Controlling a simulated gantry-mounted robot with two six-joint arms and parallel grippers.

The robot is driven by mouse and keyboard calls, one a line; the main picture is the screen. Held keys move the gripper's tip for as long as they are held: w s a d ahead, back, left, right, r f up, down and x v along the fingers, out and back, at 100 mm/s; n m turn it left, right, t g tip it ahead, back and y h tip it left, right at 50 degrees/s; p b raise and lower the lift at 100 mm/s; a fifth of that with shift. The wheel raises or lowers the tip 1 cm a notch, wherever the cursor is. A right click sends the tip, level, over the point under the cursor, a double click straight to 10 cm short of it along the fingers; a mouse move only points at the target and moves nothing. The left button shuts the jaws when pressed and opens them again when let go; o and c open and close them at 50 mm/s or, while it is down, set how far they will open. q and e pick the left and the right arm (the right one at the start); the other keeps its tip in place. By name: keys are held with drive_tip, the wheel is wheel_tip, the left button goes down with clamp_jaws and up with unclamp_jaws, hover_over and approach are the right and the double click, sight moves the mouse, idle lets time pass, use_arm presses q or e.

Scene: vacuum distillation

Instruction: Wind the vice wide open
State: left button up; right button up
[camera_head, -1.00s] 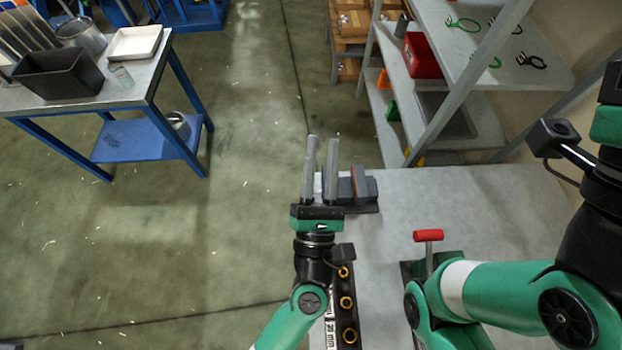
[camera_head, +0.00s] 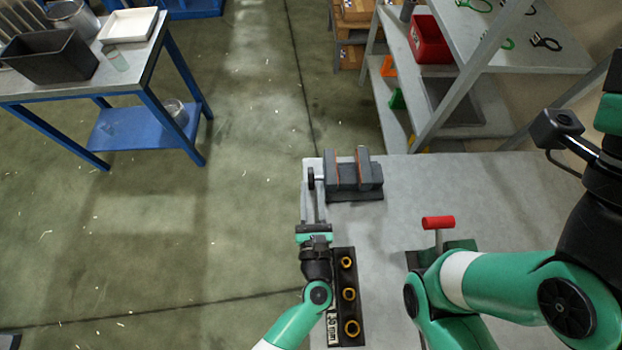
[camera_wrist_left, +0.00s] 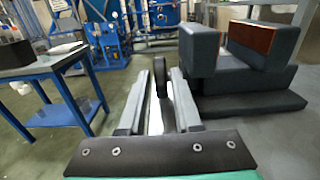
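The dark grey vice (camera_head: 354,190) sits at the far left corner of the grey worktop. Its two jaws, with red-brown faces, stand apart with a gap between them. The jaws also show in the left wrist view (camera_wrist_left: 262,74), to the right. A dark round handle (camera_head: 311,179) stands at the vice's left end. My left gripper (camera_head: 313,198) is open at that handle. In the left wrist view, the handle (camera_wrist_left: 160,77) stands between the two fingers, with visible space beside it; I see no clear contact.
A black strip with several yellow rings (camera_head: 348,294) lies right of my left wrist. A red-handled lever (camera_head: 438,222) stands near my right arm. A shelf with a red bin (camera_head: 428,40) is behind, and a blue-legged table (camera_head: 150,82) is far left.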

sight(312, 185)
use_arm(q)
drive_tip(key=w, duration=0.4)
drive_tip(key=shift+w+r+b, duration=0.1)
drive_tip(key=shift+w+b, duration=0.1)
drive_tip(key=shift+b, duration=0.2)
clamp_jaws()
